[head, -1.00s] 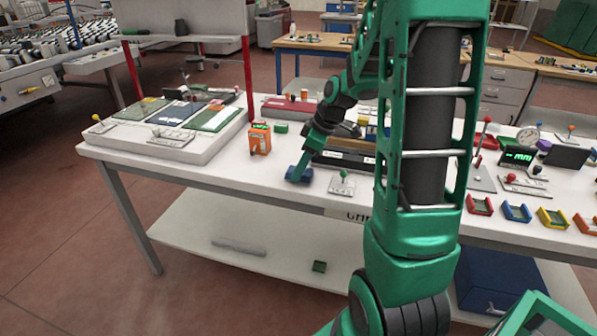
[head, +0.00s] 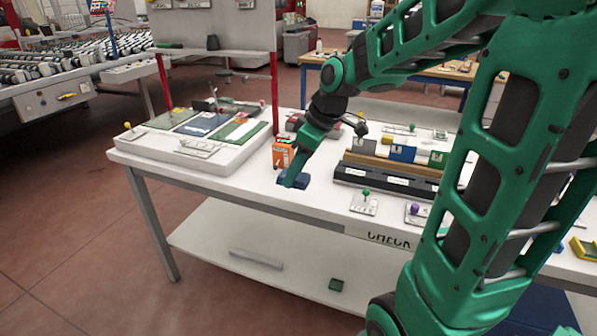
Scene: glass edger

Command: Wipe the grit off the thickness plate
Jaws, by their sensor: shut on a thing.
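My gripper (head: 291,178) points down at the front of the white table (head: 232,180). It is shut on a small dark blue block (head: 299,181), whose material I cannot tell. The block is on or just above the tabletop, in front of the orange box (head: 284,153). The gripper hides part of the block. I cannot pick out the thickness plate or any grit on it. My green arm covers the right part of the table, where the earlier view showed a gauge with an mm display.
Small plates with a green knob (head: 365,202) and a purple knob (head: 414,212) stand right of the gripper. Behind them is a long black rack (head: 385,180). A raised white board (head: 178,140) with coloured panels is at left. A lower shelf (head: 232,232) runs underneath.

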